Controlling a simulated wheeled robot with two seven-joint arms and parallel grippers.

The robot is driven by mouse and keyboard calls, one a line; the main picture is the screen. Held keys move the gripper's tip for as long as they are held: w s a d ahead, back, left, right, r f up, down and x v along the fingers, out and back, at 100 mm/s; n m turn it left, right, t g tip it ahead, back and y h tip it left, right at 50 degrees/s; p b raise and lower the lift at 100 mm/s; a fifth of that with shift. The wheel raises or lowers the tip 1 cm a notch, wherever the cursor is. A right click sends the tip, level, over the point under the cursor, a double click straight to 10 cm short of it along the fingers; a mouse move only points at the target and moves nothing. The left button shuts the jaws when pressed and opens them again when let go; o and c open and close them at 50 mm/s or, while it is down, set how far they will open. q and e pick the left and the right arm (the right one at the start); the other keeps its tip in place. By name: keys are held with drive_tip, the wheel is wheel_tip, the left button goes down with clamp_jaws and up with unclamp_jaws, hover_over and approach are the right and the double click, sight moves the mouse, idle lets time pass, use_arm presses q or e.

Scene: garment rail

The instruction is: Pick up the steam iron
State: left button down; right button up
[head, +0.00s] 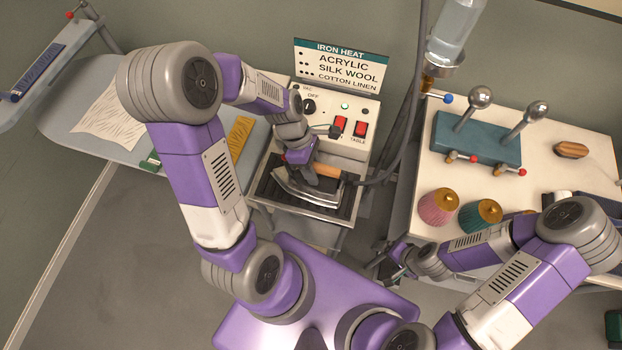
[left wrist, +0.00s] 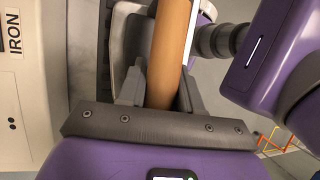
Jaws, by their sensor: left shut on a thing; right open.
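The steam iron (head: 308,191) has a metal body and an orange-brown handle. It sits on the dark rest (head: 342,203) in front of the control box. My left gripper (head: 318,172) is over the iron with its fingers at the handle. In the left wrist view, the fingers (left wrist: 158,92) stand on both sides of the wooden handle (left wrist: 170,50), shut on it. Whether the iron has left the rest cannot be told. My right gripper (head: 388,262) is low at the right, apart from the iron and beside the white table, open and empty.
The control box (head: 300,122) with red switches and a heat sign (head: 341,67) stands behind the iron. A hose (head: 408,140) hangs to its right. An ironing board (head: 75,115) is at left. The white table (head: 428,175) holds thread spools (head: 438,207) and a teal block (head: 475,142).

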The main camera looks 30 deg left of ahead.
use_arm(q)
drive_tip(key=shift+r, duration=0.1)
idle(0.7)
wheel_tip(320, 180, up, 10)
drive_tip(key=shift+p, duration=1.1)
drive_tip(key=shift+w, duration=0.1)
drive_tip(key=c, duration=1.5)
unclamp_jaws()
drive_tip(key=c, duration=0.4)
drive_tip(key=shift+o, duration=0.2)
